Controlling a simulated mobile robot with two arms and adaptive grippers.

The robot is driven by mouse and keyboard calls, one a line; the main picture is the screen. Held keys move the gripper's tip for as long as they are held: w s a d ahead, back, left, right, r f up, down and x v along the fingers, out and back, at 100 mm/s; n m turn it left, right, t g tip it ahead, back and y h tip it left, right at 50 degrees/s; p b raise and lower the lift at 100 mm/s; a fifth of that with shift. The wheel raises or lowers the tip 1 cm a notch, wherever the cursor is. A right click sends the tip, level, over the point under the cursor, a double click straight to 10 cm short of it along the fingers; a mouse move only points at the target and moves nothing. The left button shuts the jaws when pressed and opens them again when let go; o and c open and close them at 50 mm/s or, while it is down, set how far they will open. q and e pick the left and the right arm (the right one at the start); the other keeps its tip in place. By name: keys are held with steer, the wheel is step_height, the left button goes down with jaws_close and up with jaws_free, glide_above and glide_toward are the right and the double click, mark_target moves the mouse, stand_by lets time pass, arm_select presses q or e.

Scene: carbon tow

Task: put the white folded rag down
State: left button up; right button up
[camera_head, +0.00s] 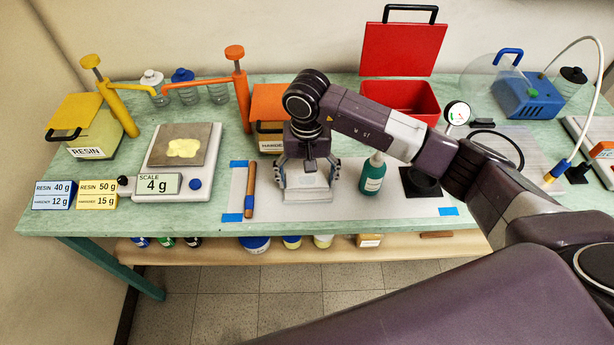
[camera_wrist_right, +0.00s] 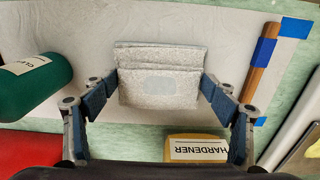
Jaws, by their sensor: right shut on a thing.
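The white folded rag (camera_head: 307,190) is between the fingers of my right gripper (camera_head: 307,176), low over the white sheet on the bench. In the right wrist view the rag (camera_wrist_right: 158,88) shows as a pale folded cloth with a greyish patch. The fingers of my right gripper (camera_wrist_right: 158,92) press on its two side edges. I cannot tell whether the rag touches the sheet beneath it. My left gripper is not in view.
A wooden-handled tool (camera_head: 250,190) lies left of the rag, and a green bottle (camera_head: 372,175) stands close on the right. The scale (camera_head: 180,160), hardener box (camera_head: 268,105) and open red box (camera_head: 400,97) stand around. The white sheet (camera_head: 330,206) is bare in front.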

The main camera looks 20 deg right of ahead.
mark_target(307, 183)
steer(key=shift+f, duration=0.1)
steer(key=o, duration=1.1)
steer(key=shift+c, duration=0.2)
steer(key=shift+r, duration=0.25)
step_height(307, 183, up, 12)
steer(key=b, duration=0.3)
steer(key=shift+b, duration=0.4)
steer(key=shift+f, duration=0.15)
